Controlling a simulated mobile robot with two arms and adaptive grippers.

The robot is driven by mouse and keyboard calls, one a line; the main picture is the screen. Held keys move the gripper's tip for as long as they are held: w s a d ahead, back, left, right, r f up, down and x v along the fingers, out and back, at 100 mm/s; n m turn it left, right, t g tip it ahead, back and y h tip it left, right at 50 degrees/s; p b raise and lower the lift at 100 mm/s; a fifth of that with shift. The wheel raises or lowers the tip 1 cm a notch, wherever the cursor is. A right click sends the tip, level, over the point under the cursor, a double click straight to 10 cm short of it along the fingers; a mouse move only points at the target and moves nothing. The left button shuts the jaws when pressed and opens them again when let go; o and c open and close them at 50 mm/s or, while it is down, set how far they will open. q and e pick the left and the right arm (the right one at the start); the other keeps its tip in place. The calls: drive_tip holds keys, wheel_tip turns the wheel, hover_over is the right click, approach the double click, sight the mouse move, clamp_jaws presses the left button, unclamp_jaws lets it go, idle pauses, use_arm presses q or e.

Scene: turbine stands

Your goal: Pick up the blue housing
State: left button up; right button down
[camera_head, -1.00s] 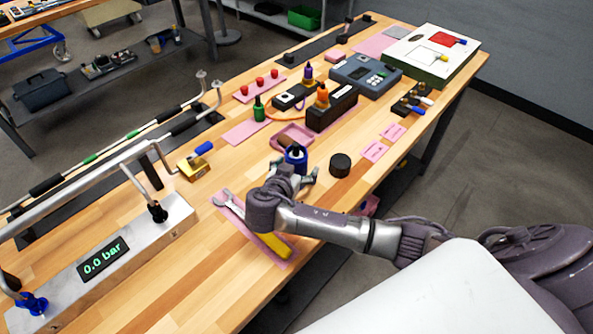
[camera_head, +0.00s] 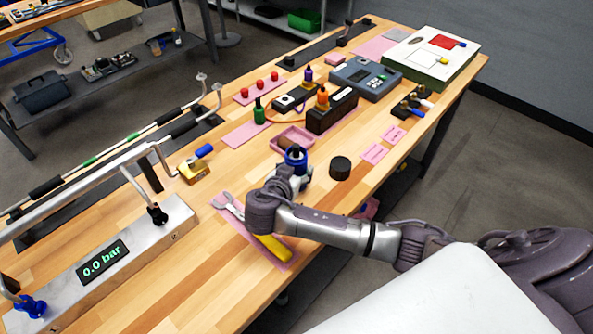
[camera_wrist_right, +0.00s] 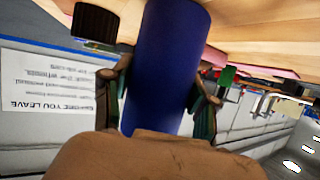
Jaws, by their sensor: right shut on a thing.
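The blue housing (camera_head: 296,155) is near the middle of the wooden table, with its blue top ring showing in the head view. It fills the middle of the right wrist view as a blue cylinder (camera_wrist_right: 168,65). My right gripper (camera_head: 294,172) is shut on it, with one finger on each side in the right wrist view. Most of the lower housing is hidden by my gripper in the head view. I cannot tell whether it touches the table. My left gripper is not in view.
A pink tray (camera_head: 277,141) lies just behind the housing. A black cylinder (camera_head: 340,168) stands close to its right. A wrench (camera_head: 233,206) lies on a pink mat in front-left. A metal gauge stand (camera_head: 170,237) is at left.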

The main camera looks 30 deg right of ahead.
drive_tip(key=shift+r, duration=0.7)
drive_tip(key=shift+d+r+b, duration=0.2)
drive_tip(key=shift+r+b, duration=0.45)
drive_tip(key=shift+r, duration=0.6)
drive_tip(key=s+d+r+b, duration=0.2)
drive_tip(key=s+d+r, duration=0.3)
drive_tip(key=d, duration=0.4)
drive_tip(key=shift+s+d+r+b, duration=0.35)
drive_tip(key=shift+s+d+r, duration=0.05)
drive_tip(key=shift+r, duration=0.5)
drive_tip(key=n+t+y, duration=0.4)
drive_tip(key=n+y, duration=0.1)
approach(294, 163)
drive_tip(key=w+d, duration=0.4)
drive_tip(key=d, duration=0.1)
drive_tip(key=shift+d+r, duration=0.15)
drive_tip(key=shift+d, duration=0.2)
drive_tip(key=c, duration=1.9)
unclamp_jaws()
drive_tip(key=s+a+n+y, duration=0.2)
drive_tip(key=a+n+y, duration=0.2)
drive_tip(key=a, duration=0.4)
drive_tip(key=shift+s+r+n+t+y, duration=0.35)
drive_tip(key=shift+r+n+t+y, duration=0.05)
drive_tip(key=shift+y, duration=0.2)
drive_tip(key=shift+a, duration=0.15)
